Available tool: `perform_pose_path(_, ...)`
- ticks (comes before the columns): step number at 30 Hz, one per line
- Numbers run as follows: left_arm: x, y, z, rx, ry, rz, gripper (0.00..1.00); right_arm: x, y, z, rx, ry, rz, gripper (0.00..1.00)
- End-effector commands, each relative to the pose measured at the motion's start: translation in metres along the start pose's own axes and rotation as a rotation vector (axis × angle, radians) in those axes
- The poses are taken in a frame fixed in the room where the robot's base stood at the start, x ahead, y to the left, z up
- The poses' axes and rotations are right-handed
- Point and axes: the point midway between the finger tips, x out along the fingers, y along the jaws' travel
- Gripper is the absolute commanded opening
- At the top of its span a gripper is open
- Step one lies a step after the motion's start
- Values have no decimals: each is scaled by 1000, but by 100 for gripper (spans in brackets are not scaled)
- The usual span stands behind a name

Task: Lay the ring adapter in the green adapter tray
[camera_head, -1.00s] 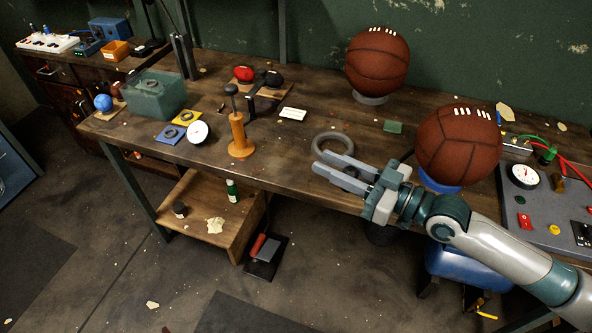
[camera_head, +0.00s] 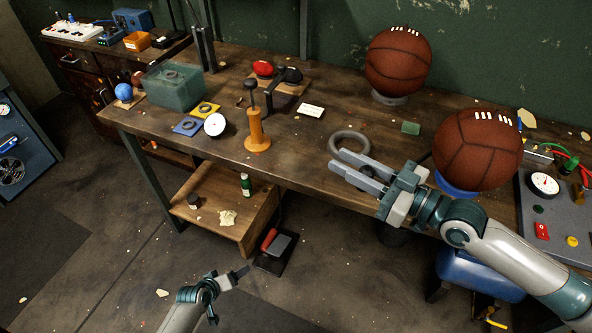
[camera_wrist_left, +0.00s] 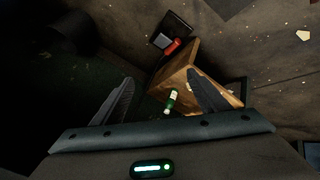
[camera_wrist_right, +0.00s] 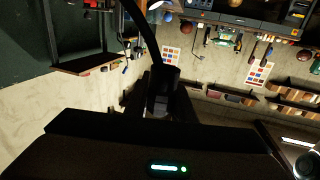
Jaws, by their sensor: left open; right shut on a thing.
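A grey ring (camera_head: 350,147), which I take for the ring adapter, shows at my right gripper (camera_head: 352,173), above the worktable. The right gripper is shut on a dark part of it, largely hidden between the fingers. In the right wrist view a dark curved piece (camera_wrist_right: 145,32) rises from the shut fingers. A translucent green box (camera_head: 172,92), apparently the adapter tray, stands at the table's left end, with a round thing seen in it. My left gripper (camera_head: 240,274) is low over the floor, in front of the table. Its fingers are apart and empty in the left wrist view (camera_wrist_left: 160,100).
Two brown balls (camera_head: 398,60) (camera_head: 478,150) stand at right. A wooden shelf (camera_head: 218,202) lies below the table.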

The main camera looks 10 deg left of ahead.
Motion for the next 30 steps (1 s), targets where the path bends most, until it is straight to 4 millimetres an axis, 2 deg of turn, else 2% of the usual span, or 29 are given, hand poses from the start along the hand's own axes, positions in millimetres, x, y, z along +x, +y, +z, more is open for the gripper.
perform_pose_path(1, -5, 14, -25, -28, 29, 30, 68, 0, 0, 0, 0, 0, 0, 3)
perform_pose_path(9, -44, 88, -128, -171, 125, 202, 68, 0, 0, 0, 0, 0, 0, 3)
perform_pose_path(14, -79, 135, -182, -238, 157, 319, 68, 0, 0, 0, 0, 0, 0, 3)
perform_pose_path(18, -115, 181, -218, -289, 154, 430, 68, 0, 0, 0, 0, 0, 0, 3)
perform_pose_path(24, -174, 254, -250, -339, 89, 589, 68, 0, 0, 0, 0, 0, 0, 3)
perform_pose_path(30, -241, 327, -254, -358, -54, 722, 68, 0, 0, 0, 0, 0, 0, 3)
